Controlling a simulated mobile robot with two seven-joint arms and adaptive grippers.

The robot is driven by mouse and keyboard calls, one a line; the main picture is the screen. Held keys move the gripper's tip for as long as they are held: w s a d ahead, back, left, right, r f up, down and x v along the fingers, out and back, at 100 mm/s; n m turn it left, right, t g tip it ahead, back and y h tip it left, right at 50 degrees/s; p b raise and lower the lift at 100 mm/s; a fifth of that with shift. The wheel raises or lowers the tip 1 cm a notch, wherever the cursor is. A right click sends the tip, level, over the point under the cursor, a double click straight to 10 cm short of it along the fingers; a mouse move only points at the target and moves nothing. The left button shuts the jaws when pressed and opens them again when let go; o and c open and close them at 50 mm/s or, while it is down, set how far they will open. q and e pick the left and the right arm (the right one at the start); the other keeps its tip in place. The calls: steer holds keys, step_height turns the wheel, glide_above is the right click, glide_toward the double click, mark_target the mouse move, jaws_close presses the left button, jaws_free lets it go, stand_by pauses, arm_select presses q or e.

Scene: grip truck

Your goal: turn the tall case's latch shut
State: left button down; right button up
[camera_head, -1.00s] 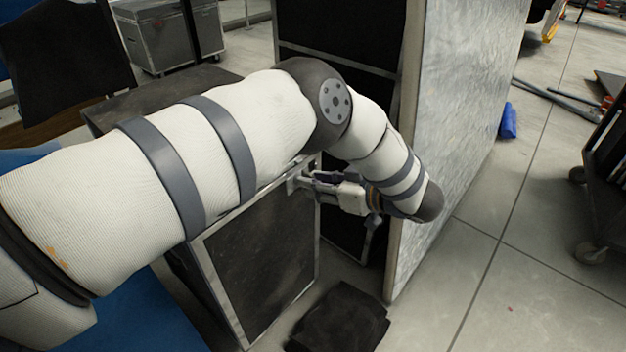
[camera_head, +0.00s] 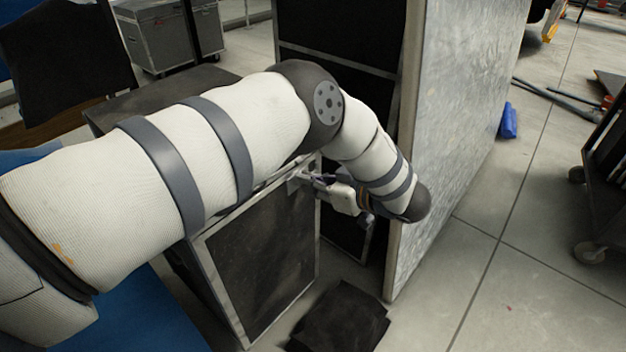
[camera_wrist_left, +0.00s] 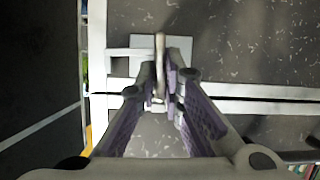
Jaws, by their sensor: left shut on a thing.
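The tall case (camera_head: 262,268) is dark with silver metal edges and stands below my left arm in the head view. In the left wrist view its speckled dark face (camera_wrist_left: 250,40) shows, crossed by pale metal strips and a thin dark seam. A slim pale latch (camera_wrist_left: 160,48) stands out from a light plate there, roughly in line with the picture's upright. My left gripper (camera_wrist_left: 163,88) is shut on the latch, with its purple-lined fingers on either side. In the head view the left gripper (camera_head: 308,180) is at the case's upper right edge, partly hidden. My right gripper is not in view.
A tall grey-sided cabinet (camera_head: 450,130) stands close to the right of my wrist. A dark flat object (camera_head: 340,318) lies on the floor in front of it. Open floor (camera_head: 490,290) lies to the right, with a dark wheeled cart (camera_head: 605,170) beyond.

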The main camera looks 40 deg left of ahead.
arm_select(q)
steer(key=shift+s+f+n+t+y+p, duration=0.3)
steer(key=shift+n+t+p, duration=0.6)
steer(key=shift+n, duration=1.25)
steer(key=shift+s+f+n+t+y+p, duration=0.15)
steer(key=shift+n+t+y+p, duration=0.25)
steer(key=shift+n+t, duration=1.3)
steer(key=shift+s+f+n+t+y+p, duration=0.15)
steer(key=shift+n+t+y+p, duration=0.4)
steer(key=shift+n, duration=2)
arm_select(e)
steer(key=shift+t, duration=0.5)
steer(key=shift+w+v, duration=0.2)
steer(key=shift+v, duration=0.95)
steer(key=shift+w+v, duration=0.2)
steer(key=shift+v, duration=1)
arm_select(q)
steer(key=shift+t, duration=0.25)
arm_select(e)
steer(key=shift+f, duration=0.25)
arm_select(q)
steer(key=c, duration=1.7)
jaws_free()
steer(key=shift+d, duration=0.1)
